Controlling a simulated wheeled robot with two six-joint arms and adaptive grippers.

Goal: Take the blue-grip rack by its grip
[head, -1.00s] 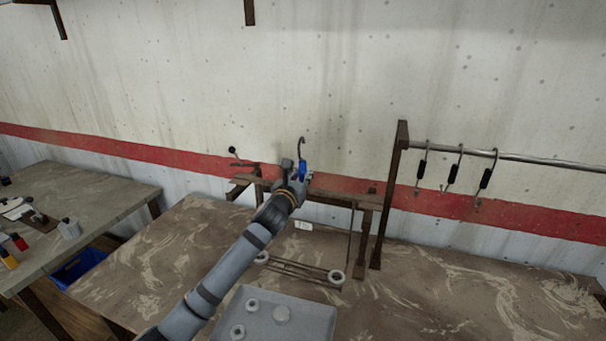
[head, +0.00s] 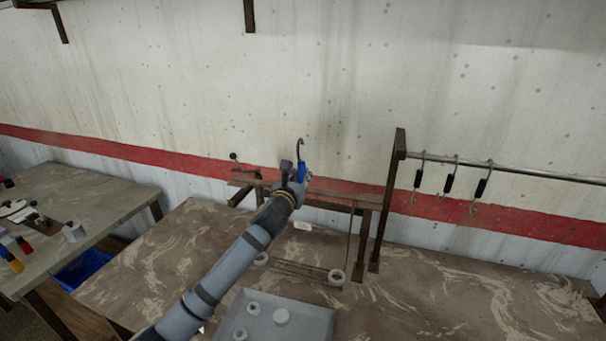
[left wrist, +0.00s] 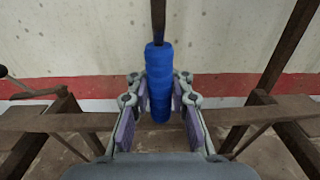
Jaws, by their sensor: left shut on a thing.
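The blue-grip rack shows its blue grip (left wrist: 159,82) upright in the middle of the left wrist view, with a dark rod above it. In the head view the blue grip (head: 302,172) is partly hidden by my gripper, and a dark hook rises above it. My right gripper is not in view.
A metal rail (head: 510,168) with several black-grip hooks (head: 448,183) runs at the right from a brown post (head: 387,200). A brown wooden stand (head: 335,196) is close around my gripper. A grey tray (head: 310,322) sits on the table. A side table (head: 100,190) stands left.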

